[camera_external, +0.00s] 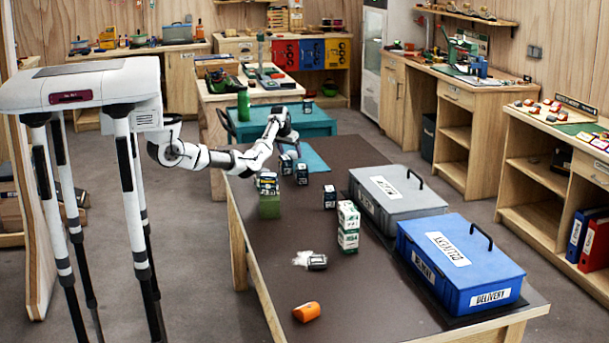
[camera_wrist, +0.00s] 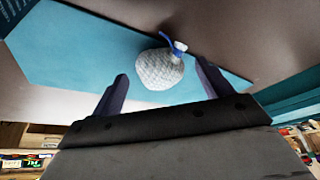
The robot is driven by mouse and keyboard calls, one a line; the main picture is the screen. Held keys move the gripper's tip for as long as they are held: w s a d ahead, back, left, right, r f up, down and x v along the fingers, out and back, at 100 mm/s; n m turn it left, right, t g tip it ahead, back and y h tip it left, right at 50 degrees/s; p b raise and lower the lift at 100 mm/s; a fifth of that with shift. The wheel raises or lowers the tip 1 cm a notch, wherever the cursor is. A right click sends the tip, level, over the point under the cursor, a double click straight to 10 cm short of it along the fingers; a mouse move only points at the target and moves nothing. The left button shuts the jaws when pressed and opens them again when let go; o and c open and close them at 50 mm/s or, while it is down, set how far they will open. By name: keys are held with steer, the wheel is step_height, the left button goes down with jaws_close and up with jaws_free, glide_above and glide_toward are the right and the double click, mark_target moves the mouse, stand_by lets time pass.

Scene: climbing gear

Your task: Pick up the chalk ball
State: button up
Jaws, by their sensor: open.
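The chalk ball (camera_wrist: 160,70) is a white, mesh-textured pouch with a blue tie at its neck. In the wrist view it lies on or over a teal mat (camera_wrist: 80,50), between and beyond my two dark fingers. My gripper (camera_wrist: 161,75) is open, with a finger on each side of the ball and clear space beside it; I see no contact. In the external view my gripper (camera_external: 287,143) is low over the far end of the brown table, near the teal mat (camera_external: 314,161). I cannot make out the chalk ball there.
Small boxes (camera_external: 301,174) stand near my gripper, one on a green block (camera_external: 269,207). A box stack (camera_external: 348,228), a grey lidded bin (camera_external: 400,203) and a blue bin (camera_external: 440,285) stand further along. An orange cylinder (camera_external: 306,312) lies near the front. The table's left-front surface is mostly clear.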

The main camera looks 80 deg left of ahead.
steer(key=shift+x, duration=0.8)
steer(key=c, duration=1.1)
steer(key=shift+o, duration=0.2)
steer(key=shift+r, duration=0.1)
